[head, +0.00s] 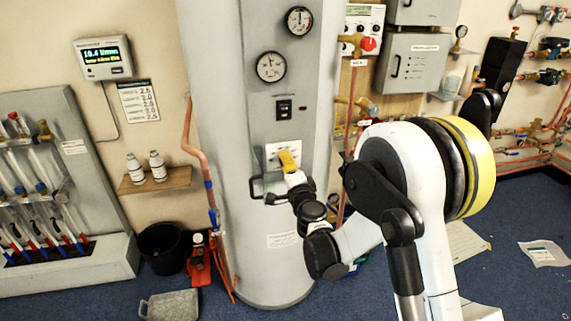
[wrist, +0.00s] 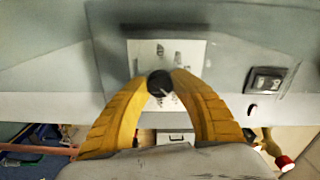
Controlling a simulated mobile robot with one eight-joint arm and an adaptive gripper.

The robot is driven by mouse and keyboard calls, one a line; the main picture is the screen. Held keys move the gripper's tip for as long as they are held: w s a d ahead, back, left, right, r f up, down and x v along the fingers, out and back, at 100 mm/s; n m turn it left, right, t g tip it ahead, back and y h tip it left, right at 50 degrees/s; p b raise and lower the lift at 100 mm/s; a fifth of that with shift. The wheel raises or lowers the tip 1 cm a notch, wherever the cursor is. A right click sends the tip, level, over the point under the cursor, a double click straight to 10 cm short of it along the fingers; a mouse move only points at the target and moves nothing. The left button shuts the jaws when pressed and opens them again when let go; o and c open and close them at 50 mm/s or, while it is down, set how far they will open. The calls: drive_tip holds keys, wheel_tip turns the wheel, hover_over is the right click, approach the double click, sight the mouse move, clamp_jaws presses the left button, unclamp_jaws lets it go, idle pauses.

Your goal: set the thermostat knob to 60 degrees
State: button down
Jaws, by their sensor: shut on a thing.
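The thermostat knob (wrist: 160,83) is a small black round knob with a pale pointer line, on a white dial plate (wrist: 190,52) fixed to the grey tank. My gripper (wrist: 158,86) has its two yellow fingers closed around the knob, one on each side, in the wrist view. In the head view my gripper (head: 289,161) reaches the white plate (head: 272,152) on the tank's front, and it hides the knob there. The marks on the plate are blurred, so I cannot read the setting.
The tall grey tank (head: 220,110) carries two round gauges (head: 271,67) and a black switch (head: 284,109) above the plate. A handle (head: 257,186) sits just below left. A copper pipe (head: 193,140) runs along its left side. A shelf with two white bottles (head: 157,166) is further left.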

drive_tip(key=shift+m, duration=0.9)
drive_tip(key=c, duration=1.1)
unclamp_jaws()
drive_tip(key=shift+o, duration=0.2)
drive_tip(key=v, duration=0.7)
drive_tip(key=shift+s, duration=0.25)
drive_tip(key=shift+d+r, duration=0.1)
